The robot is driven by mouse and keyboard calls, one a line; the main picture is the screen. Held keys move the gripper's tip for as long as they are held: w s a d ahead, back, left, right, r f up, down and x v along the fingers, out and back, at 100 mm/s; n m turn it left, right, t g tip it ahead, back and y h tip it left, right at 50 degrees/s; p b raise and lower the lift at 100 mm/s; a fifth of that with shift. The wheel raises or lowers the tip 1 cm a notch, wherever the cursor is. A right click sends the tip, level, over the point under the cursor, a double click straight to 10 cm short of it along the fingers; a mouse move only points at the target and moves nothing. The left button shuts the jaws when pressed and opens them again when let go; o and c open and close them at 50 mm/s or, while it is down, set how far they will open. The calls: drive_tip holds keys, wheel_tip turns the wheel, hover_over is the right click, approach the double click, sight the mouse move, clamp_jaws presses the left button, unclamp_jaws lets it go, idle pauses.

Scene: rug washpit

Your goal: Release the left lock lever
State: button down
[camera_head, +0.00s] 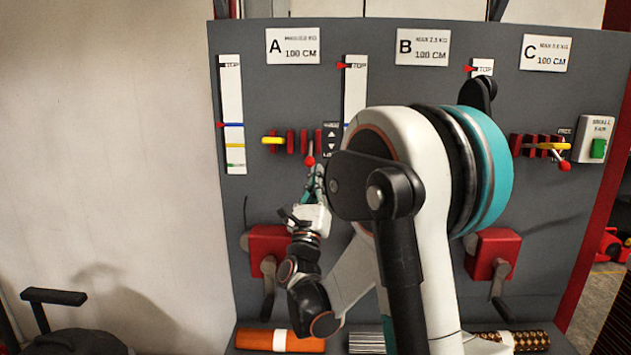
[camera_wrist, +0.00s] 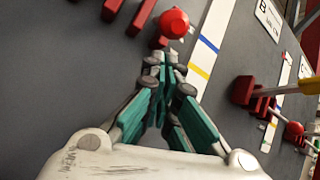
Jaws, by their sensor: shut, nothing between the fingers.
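The left lock lever ends in a red ball knob (camera_head: 309,160), at the lower right of the red blocks (camera_head: 292,141) on the grey panel. A yellow bar (camera_head: 273,140) sits at the left of these blocks. My gripper (camera_head: 318,172) is just below and right of the knob, shut and empty. In the wrist view the red knob (camera_wrist: 173,22) is large, just beyond the closed fingertips (camera_wrist: 164,58). I cannot tell whether they touch it. The lever's shaft is mostly hidden behind the knob there.
A black arrow label (camera_head: 331,139) is right of the lever. Red crank boxes (camera_head: 268,243) and (camera_head: 497,250) stick out lower down. A second lever with a red knob (camera_head: 565,166) is at the right. Rolled rugs (camera_head: 255,340) lie along the bottom. My arm hides the panel's middle.

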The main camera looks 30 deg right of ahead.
drive_tip(key=shift+s+a+r, duration=0.25)
drive_tip(key=shift+a+r, duration=0.1)
drive_tip(key=shift+a, duration=0.15)
drive_tip(key=shift+r, duration=0.1)
drive_tip(key=shift+s+a+r+g+y+p, duration=0.2)
drive_tip(key=shift+g+y+p, duration=0.1)
drive_tip(key=shift+p, duration=0.25)
